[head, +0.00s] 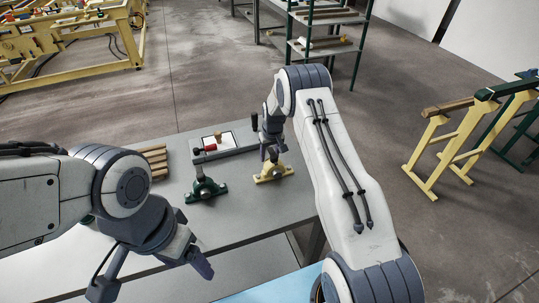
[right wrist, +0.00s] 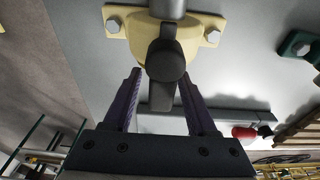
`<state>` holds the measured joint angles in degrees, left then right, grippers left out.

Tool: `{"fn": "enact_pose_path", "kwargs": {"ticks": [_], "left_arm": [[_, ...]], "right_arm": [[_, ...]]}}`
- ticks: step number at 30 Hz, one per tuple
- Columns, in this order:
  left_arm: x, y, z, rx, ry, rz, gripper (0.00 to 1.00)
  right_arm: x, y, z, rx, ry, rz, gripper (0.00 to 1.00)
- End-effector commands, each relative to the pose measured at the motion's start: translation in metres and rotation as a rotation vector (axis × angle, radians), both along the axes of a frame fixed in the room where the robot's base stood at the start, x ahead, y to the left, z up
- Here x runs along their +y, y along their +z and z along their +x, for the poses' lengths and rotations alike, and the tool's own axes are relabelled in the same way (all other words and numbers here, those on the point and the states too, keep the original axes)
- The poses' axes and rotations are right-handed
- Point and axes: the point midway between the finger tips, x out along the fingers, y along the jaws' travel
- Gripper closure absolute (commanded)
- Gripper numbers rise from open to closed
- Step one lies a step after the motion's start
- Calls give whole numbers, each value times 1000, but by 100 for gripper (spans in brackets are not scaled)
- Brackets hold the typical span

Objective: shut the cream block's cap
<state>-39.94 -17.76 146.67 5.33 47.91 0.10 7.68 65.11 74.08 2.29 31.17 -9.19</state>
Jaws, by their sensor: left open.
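The cream block (head: 273,173) stands on the grey table, bolted at its feet. In the right wrist view the cream block (right wrist: 127,22) is at the top, with a dark round-ended part (right wrist: 165,62) in front of it. I cannot tell clearly how its cap is tilted; my right arm hides much of it in the head view. My right gripper (head: 270,152) is just above the cream block. In the right wrist view its fingers (right wrist: 160,82) are spread, either side of the dark part. My left gripper (head: 152,278) is open and empty, at the table's near edge.
A green block (head: 205,188) stands left of the cream one. Behind them are a red-ended handle (head: 208,148), a grey bar (head: 232,153), and a black upright handle (head: 254,122). Wooden slats (head: 154,160) lie at the left. The table's right front (head: 290,205) is clear.

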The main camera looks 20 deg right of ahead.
Motion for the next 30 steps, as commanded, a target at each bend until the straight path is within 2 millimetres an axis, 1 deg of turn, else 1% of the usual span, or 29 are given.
{"fn": "enact_pose_path", "kwargs": {"ticks": [7, 11, 14, 21, 24, 27, 30], "left_arm": [[0, -1, 0, 0, 0, 0, 25], [0, -7, 0, 0, 1, 0, 25], [0, -14, 0, 0, 1, 0, 25], [0, -29, 0, 0, 0, 0, 25], [0, -33, 0, 0, 0, 0, 25], [0, -34, 0, 0, 0, 0, 25], [0, -35, 0, 0, 0, 0, 25]], "right_arm": [[0, 1, 0, 0, 0, 0, 43], [0, 13, -1, -3, 0, 0, 43], [0, 29, -4, -4, 0, 0, 43], [0, 75, -12, -5, 0, -1, 43], [0, 89, -15, -3, 0, 0, 43], [0, 98, -17, -1, 0, 0, 43], [0, 102, -18, 1, 0, 0, 43]]}}
